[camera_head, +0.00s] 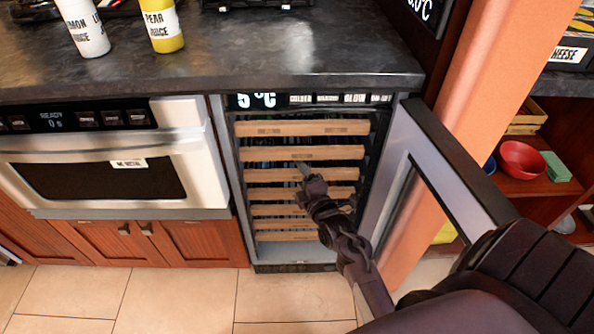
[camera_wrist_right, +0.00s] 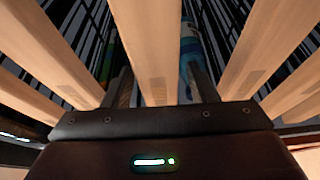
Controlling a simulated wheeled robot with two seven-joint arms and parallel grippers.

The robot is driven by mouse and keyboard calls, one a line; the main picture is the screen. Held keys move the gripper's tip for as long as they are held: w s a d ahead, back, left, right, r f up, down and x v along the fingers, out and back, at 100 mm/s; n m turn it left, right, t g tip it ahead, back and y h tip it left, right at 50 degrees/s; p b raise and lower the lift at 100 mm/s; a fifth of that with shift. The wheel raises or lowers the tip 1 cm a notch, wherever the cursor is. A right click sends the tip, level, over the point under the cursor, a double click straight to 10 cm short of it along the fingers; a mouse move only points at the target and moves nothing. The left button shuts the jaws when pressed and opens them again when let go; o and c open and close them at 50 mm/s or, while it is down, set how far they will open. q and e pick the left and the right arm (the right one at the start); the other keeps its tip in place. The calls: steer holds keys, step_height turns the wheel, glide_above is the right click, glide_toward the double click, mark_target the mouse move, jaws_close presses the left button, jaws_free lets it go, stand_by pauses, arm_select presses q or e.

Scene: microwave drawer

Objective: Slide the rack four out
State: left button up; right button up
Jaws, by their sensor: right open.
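Several wooden rack fronts are stacked in the open cooler cabinet. The fourth from the top (camera_head: 262,192) is partly hidden by my right gripper. My right gripper (camera_head: 304,170) is at the racks, its tips overlapping the third front from the top (camera_head: 262,175) in the head view. In the right wrist view, the open fingers (camera_wrist_right: 165,85) stand on either side of one wooden rack front (camera_wrist_right: 150,40), with gaps beside it. I cannot tell from the wrist view which rack this is. All rack fronts look roughly flush. My left gripper is not in view.
The cooler's door (camera_head: 430,165) stands open on the right, close to my right arm. A microwave drawer (camera_head: 110,165) is left of the cooler. The dark counter (camera_head: 250,50) above holds two bottles. An orange post (camera_head: 500,90) and shelves are further right.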

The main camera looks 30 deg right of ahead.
steer(key=shift+w+d, duration=0.15)
steer(key=shift+w, duration=0.7)
jaws_close()
